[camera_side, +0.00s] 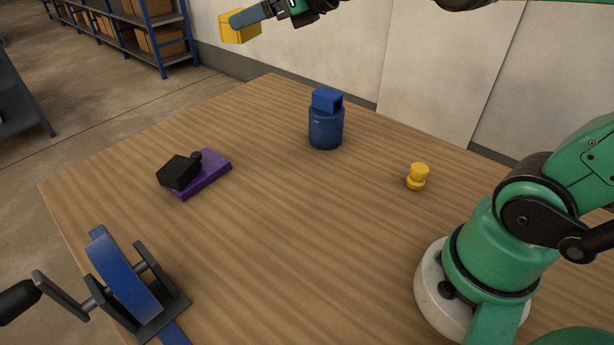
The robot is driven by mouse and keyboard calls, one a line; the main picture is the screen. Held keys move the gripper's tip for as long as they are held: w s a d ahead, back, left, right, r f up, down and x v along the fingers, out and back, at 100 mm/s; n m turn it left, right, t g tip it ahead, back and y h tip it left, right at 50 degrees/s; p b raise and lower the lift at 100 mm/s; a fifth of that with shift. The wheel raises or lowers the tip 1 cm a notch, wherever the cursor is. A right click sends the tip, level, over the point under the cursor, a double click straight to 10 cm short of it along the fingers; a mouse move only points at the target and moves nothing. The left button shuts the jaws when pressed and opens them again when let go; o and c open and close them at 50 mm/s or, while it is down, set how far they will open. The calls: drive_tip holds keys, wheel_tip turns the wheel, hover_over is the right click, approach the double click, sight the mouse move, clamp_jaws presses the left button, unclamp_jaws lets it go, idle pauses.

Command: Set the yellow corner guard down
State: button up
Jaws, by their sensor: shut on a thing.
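The yellow corner guard (238,31) is a small blocky yellow piece at the top of the side view. My gripper (250,17) is shut on it, with a grey-blue finger lying against the guard. The guard is held in the air, apart from the wooden table (310,230), and appears above the table's far edge. The far finger is hidden, and the arm behind the gripper is partly cut off by the top of the picture.
A blue cylinder with a blue block on top (326,127) stands mid-table. A small yellow knob-shaped piece (417,177) is right of it. A black part on a purple plate (213,173) lies left. A blue wheel in a dark stand (125,280) is front left. Bare wood lies between them.

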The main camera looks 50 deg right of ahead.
idle(0.7)
drive_tip(key=n+g+y, duration=0.9)
drive_tip(key=n+g, duration=0.6)
drive_tip(key=n, duration=0.1)
hover_over(234, 240)
wheel_tip(234, 240, down, 6)
drive_tip(key=shift+f, duration=0.1)
drive_tip(key=shift+f, duration=0.1)
wheel_tip(234, 240, down, 19)
drive_tip(key=shift+f, duration=0.2)
drive_tip(key=shift+f, duration=0.1)
drive_tip(key=o, duration=1.2)
